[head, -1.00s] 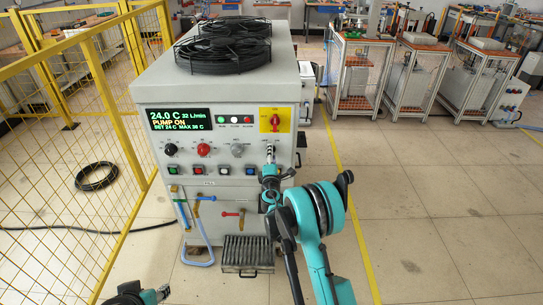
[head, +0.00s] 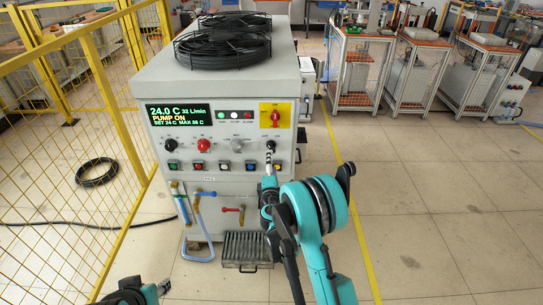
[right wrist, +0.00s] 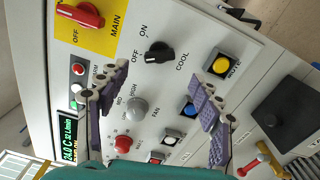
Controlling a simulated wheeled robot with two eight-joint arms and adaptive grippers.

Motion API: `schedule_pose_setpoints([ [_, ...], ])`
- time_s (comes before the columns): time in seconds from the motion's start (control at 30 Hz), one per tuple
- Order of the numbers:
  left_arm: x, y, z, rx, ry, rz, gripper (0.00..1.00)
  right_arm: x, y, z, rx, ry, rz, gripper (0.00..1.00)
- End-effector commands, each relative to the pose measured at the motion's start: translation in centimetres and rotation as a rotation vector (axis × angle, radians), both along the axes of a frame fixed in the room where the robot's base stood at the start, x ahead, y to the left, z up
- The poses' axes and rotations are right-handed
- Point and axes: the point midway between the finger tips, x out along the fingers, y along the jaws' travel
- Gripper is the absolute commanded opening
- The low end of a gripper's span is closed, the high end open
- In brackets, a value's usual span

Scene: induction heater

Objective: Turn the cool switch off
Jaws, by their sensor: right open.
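The cool switch (right wrist: 157,53) is a black rotary knob on the heater's front panel, labelled OFF, ON and COOL in the right wrist view. Its grip bar lies roughly in line with the OFF label. In the head view the knob (head: 270,145) shows just above my right gripper (head: 269,158). In the right wrist view the gripper's two purple-padded fingers (right wrist: 160,105) are spread apart and empty, with the knob beyond them and above the gap. My left gripper (head: 163,287) is at the bottom edge of the head view, far from the panel; its jaw opening is unclear.
The red MAIN switch (right wrist: 88,16) on its yellow plate is beside the cool switch. A grey fan knob (right wrist: 136,108), a red knob (right wrist: 122,144) and several square buttons are close to the fingers.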

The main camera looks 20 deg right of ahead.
Motion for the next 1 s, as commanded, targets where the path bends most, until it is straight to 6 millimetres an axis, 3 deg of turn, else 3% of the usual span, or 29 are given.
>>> schedule_pose_setpoints([
  [0.1, 0.0, 0.0, 0.0, 0.000, 0.000, 0.000, 0.40, -2.0, 0.6, 0.0, 0.000, 0.000, 0.001, 0.66],
  [0.23, 0.0, 0.0, 0.0, 0.000, 0.000, 0.000, 0.40, -3.3, 1.0, 0.0, 0.000, 0.000, 0.000, 0.66],
  [0.6, 0.0, 0.0, 0.0, 0.000, 0.000, 0.000, 0.40, -3.7, 1.1, 0.0, -0.001, 0.000, 0.000, 0.66],
  [0.83, 0.0, 0.0, 2.8, 0.000, 0.000, 0.000, 0.40, -0.4, -0.2, 0.8, -0.240, 0.069, -0.002, 0.66],
  [1.0, 0.0, 0.0, 3.0, 0.000, 0.000, 0.000, 0.40, 1.5, -0.8, 0.4, -0.345, 0.099, -0.001, 0.66],
])
